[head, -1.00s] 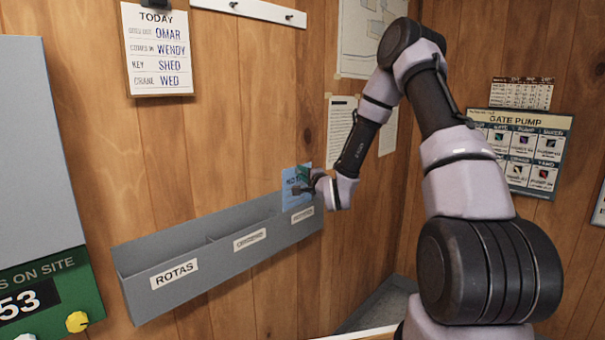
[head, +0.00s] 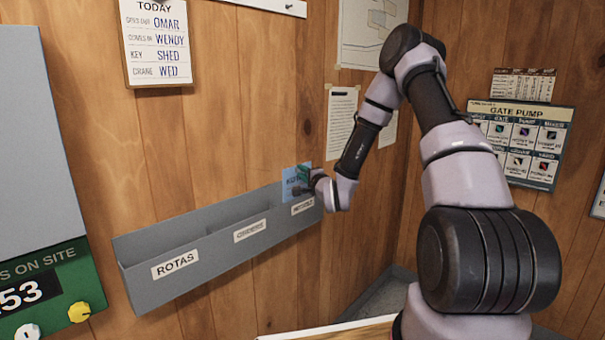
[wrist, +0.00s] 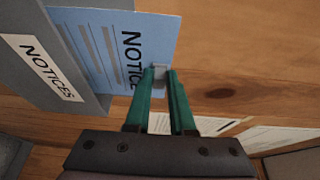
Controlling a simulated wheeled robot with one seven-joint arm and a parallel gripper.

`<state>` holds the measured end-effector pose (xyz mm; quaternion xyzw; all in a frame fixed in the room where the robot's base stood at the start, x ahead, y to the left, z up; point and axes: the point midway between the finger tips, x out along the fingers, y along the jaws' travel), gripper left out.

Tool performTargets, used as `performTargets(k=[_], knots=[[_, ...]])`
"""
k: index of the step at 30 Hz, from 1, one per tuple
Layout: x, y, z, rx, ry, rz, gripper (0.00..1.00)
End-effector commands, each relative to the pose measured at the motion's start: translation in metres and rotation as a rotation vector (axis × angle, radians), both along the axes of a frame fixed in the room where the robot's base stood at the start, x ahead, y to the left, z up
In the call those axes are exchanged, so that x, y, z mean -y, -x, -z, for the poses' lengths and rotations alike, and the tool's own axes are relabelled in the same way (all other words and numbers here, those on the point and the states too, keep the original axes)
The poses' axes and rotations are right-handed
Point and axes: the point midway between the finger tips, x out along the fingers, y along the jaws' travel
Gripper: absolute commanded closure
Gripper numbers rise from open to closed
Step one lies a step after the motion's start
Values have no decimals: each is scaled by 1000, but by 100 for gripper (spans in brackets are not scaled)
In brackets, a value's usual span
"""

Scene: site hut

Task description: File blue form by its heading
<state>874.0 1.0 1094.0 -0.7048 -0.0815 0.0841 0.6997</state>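The blue form (head: 290,183) stands upright at the far right pocket of the grey wall rack (head: 205,265). My gripper (head: 305,180) is at the form's right edge. In the wrist view my gripper's green fingers (wrist: 159,75) close on a small grey piece at the form's edge. How deep the form sits is hidden.
The rack's left pocket is labelled ROTAS (head: 175,265); the middle label (head: 250,230) is hard to read. Both pockets look empty. A TODAY board (head: 157,42) hangs above, and a green panel (head: 45,290) is at left.

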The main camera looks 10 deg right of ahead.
Motion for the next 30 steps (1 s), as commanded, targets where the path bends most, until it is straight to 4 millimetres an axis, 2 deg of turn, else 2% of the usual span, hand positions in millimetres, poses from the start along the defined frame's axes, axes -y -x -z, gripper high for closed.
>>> performTargets(k=[1, 2, 3, 14, 17, 24, 30], knots=[[0, 0, 0, 0, 0, 0, 60], [0, 0, 0, 0, 0, 0, 48], [0, 0, 0, 0, 0, 0, 44], [1, 4, 0, -1, -1, 0, 44], [4, 15, 0, -2, -1, 0, 44], [16, 62, 1, -3, -1, 2, 44], [23, 93, 0, -3, -1, 1, 44]])
